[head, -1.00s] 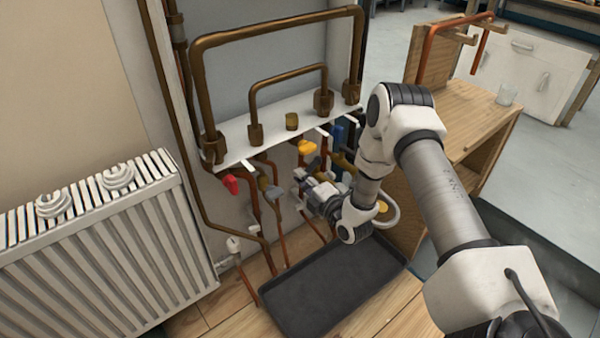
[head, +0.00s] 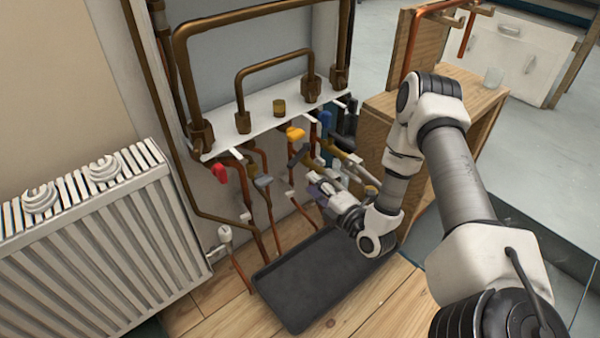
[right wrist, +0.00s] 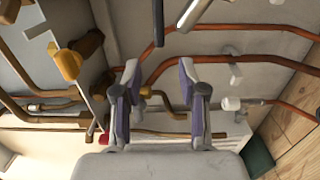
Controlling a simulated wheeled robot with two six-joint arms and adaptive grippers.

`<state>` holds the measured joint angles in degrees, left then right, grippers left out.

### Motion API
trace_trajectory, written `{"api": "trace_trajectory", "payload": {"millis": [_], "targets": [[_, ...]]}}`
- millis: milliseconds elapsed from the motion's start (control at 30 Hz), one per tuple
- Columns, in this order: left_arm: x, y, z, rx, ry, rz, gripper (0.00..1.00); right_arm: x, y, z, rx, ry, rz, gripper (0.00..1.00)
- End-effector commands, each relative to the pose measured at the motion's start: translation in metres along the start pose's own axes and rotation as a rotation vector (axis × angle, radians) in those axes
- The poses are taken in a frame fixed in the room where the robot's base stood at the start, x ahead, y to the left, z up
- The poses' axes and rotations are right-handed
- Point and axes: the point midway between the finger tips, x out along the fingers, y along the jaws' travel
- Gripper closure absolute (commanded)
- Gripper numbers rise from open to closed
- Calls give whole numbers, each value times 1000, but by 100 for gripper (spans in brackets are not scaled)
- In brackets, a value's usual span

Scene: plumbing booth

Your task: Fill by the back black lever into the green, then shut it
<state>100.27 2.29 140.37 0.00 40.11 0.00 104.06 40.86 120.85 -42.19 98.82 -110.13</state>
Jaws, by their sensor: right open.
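A black lever (head: 346,120) shows at the far right end of the valve row, beside a blue lever (head: 325,122). Another dark lever (head: 298,155) hangs tilted below the yellow lever (head: 295,134). My right gripper (head: 318,192) is below and in front of the valves, over the tray's far end. In the right wrist view its two purple-lined fingers (right wrist: 160,82) are apart with nothing between them. A dark lever (right wrist: 158,22) lies beyond them, clear of the fingertips. I see no clearly green container; a dark green corner (right wrist: 258,158) shows by the floor. My left gripper is out of view.
A dark tray (head: 325,285) lies on the wooden floor under the pipes. A red lever (head: 219,172) and a grey lever (head: 263,181) are left along the row. A radiator (head: 95,240) stands left.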

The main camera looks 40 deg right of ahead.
Motion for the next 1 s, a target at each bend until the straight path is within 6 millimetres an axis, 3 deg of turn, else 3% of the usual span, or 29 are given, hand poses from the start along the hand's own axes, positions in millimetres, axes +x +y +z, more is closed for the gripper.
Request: {"api": "trace_trajectory", "payload": {"millis": [167, 467, 567, 667, 800, 1000], "targets": [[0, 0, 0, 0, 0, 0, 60, -20, 0, 0, 0, 0, 0, 58], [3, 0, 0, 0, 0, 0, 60, -19, -2, -1, 0, -2, 0, 58], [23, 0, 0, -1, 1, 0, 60, -4, -12, -6, 8, -41, -12, 58], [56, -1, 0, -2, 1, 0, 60, 20, -22, -15, 17, -136, -27, 58], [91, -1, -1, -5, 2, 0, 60, 38, -17, -23, 8, -298, -17, 58], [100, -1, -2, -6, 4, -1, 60, 44, -1, -19, -1, -401, 6, 58]]}}
